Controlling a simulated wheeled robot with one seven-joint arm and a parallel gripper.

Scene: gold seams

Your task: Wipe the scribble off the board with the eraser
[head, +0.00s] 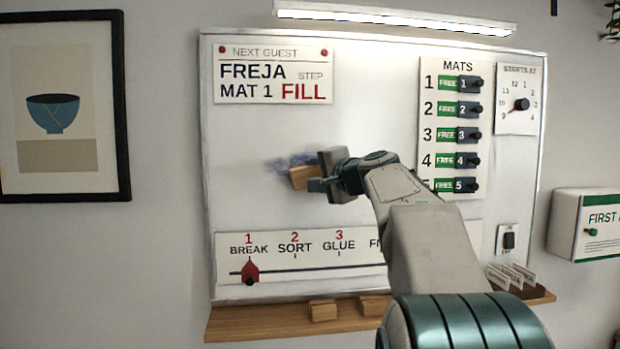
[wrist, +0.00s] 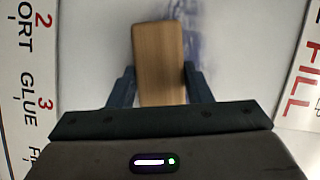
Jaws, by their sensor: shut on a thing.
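A white board (head: 240,200) hangs on the wall. A smudged blue-grey scribble (head: 282,162) is on its middle left, partly hidden by my gripper and the eraser. The scribble also shows in the wrist view (wrist: 205,40), beside and beyond the eraser. My gripper (head: 318,178) is in front of the board, shut on the wooden eraser (head: 300,177). In the wrist view the eraser (wrist: 158,60) sits between the two fingers and lies over part of the scribble. I cannot tell whether it touches the board.
A "NEXT GUEST" card (head: 273,77) is above and a step strip with a red marker (head: 250,270) below. Mat switches (head: 458,130), a dial (head: 518,100) and a light switch (head: 508,240) are at right. A wooden ledge (head: 260,322) holds blocks (head: 323,310) and cards.

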